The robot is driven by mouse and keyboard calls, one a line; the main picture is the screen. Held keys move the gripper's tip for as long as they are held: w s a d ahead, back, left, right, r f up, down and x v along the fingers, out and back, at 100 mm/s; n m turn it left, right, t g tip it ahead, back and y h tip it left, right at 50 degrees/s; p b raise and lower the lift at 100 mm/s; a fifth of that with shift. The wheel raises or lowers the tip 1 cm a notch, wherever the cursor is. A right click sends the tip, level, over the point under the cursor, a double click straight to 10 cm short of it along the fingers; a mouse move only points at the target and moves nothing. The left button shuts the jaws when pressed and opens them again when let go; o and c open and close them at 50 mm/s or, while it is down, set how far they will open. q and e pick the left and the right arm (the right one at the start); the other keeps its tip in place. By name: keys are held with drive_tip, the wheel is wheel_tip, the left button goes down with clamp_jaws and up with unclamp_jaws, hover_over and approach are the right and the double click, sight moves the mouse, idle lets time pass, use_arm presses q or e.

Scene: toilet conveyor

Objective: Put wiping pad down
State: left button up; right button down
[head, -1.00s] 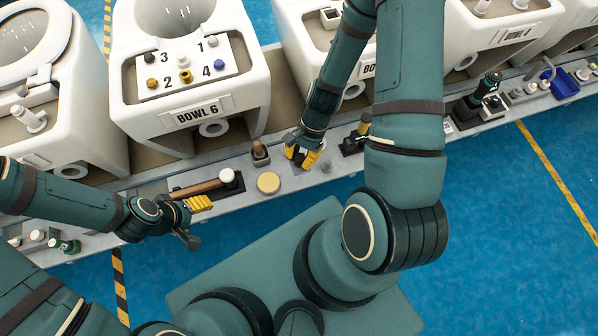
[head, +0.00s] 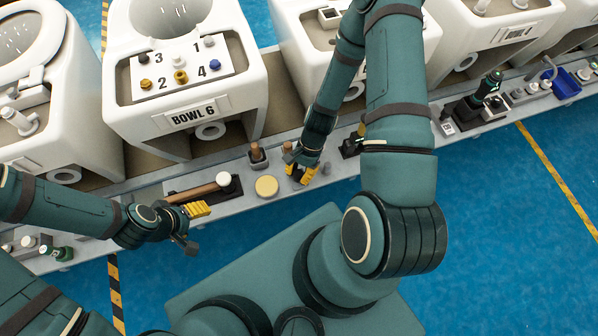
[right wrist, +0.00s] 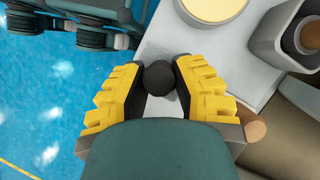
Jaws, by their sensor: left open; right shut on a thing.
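My right gripper (head: 301,178) is over the grey ledge, just right of a round cream disc (head: 266,186). In the right wrist view its yellow fingers (right wrist: 160,82) are shut on a dark round knob (right wrist: 160,75), which I take to be the handle of the wiping pad. The pad's underside is hidden, so I cannot tell whether it touches the ledge. The cream disc (right wrist: 215,8) also shows at the top of the wrist view. My left gripper (head: 200,209) is open at the ledge's front edge, near a brown-handled tool (head: 200,192).
The narrow ledge (head: 237,202) runs below the white toilet bowls (head: 188,105). A dark holder with a brown peg (head: 257,156) stands behind the disc. A small dark fixture (head: 351,147) is to the right of my right gripper. Blue floor (head: 500,220) lies in front.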

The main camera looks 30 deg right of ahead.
drive_tip(key=c, duration=0.9)
unclamp_jaws()
drive_tip(key=shift+f, duration=0.15)
drive_tip(key=shift+o, duration=0.2)
drive_tip(key=shift+d+r, duration=0.1)
drive_tip(key=shift+r, duration=0.35)
drive_tip(key=p+v, duration=0.3)
drive_tip(key=v, duration=0.8)
drive_tip(key=s+a+f+n+t+h, duration=0.1)
drive_tip(key=a+n+t, duration=0.2)
drive_tip(key=a+n, duration=0.9)
drive_tip(key=shift+a, duration=1.9)
